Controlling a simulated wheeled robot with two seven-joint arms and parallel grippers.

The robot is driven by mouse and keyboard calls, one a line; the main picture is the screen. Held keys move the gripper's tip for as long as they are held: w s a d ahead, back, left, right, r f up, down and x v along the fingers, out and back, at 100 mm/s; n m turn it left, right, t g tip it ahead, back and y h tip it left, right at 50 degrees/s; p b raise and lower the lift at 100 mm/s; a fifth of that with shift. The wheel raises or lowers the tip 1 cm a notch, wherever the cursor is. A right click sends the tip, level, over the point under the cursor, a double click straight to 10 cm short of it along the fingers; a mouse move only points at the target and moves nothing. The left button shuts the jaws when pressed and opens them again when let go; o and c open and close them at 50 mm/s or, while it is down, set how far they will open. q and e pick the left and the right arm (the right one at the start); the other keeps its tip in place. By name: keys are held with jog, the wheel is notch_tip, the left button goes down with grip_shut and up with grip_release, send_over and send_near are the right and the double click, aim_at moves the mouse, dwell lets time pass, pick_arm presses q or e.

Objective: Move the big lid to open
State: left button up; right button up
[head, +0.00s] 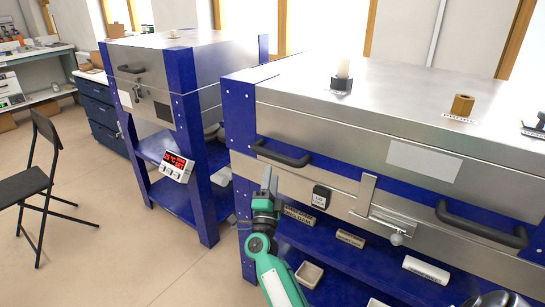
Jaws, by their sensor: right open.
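The big lid (330,128) is the wide steel top of the large blue-framed kiln on the right. It lies flat and looks shut on the kiln body. Its front has a left black handle (281,153) and a right black handle (480,224). A steel latch (368,200) with a round knob sits at the front between them. My right gripper (268,180) is open and empty, pointing up just below and in front of the left handle. I cannot tell whether it touches the kiln front. My left gripper is not in view.
A smaller kiln (160,80) with a controller (176,166) stands left. A black chair (35,180) is far left; floor between is free.

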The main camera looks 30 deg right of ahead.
aim_at(274, 156)
jog(key=x, duration=0.7)
jog(key=shift+w+d+r, duration=0.1)
jog(key=shift+w+d, duration=0.05)
jog(key=shift+w, duration=0.05)
grip_shut()
